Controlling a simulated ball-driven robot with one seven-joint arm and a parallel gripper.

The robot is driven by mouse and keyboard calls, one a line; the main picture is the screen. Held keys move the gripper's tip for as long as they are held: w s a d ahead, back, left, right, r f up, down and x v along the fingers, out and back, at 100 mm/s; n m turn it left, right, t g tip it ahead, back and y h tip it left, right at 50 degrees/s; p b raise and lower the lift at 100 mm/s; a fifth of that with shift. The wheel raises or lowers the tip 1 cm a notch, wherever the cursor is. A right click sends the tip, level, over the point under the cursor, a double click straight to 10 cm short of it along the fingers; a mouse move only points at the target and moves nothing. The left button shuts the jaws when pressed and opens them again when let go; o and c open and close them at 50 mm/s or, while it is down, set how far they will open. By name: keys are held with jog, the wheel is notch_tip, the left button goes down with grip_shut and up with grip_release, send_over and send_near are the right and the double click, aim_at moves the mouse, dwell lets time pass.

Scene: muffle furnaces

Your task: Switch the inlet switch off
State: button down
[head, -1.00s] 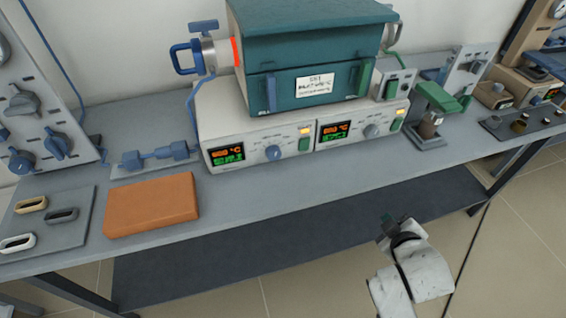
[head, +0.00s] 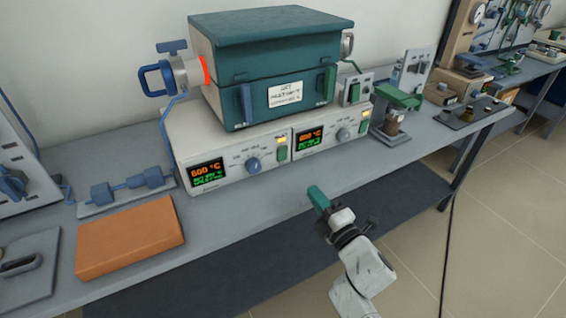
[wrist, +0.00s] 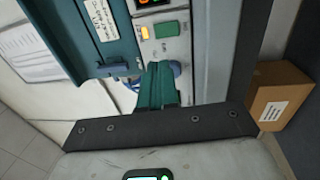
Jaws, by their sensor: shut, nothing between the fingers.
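The furnace (head: 235,65) sits on two control panels side by side. The left panel has a lit display (head: 207,173), a blue knob (head: 254,165) and a green switch (head: 282,153) under a lit yellow lamp. I cannot read which switch is the inlet one. My gripper (head: 318,197) is shut and empty, in front of the panels and apart from them. In the wrist view, its teal fingers (wrist: 158,86) partly hide the blue knob, below the left panel's green switch (wrist: 167,29).
An orange block (head: 130,237) and blue fittings (head: 125,189) lie on the bench left of the panels. A green-topped stand (head: 395,108) is to the right. The bench strip before the panels is clear.

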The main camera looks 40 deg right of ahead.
aim_at(283, 151)
jog(key=shift+w, duration=0.1)
jog(key=p+x, duration=0.2)
jog(key=x, duration=1.1)
jog(key=shift+w+d+r, duration=0.1)
jog(key=shift+w+d, duration=0.05)
jog(key=shift+w, duration=0.2)
jog(key=shift+w+r, duration=0.15)
jog(key=shift+w, duration=0.05)
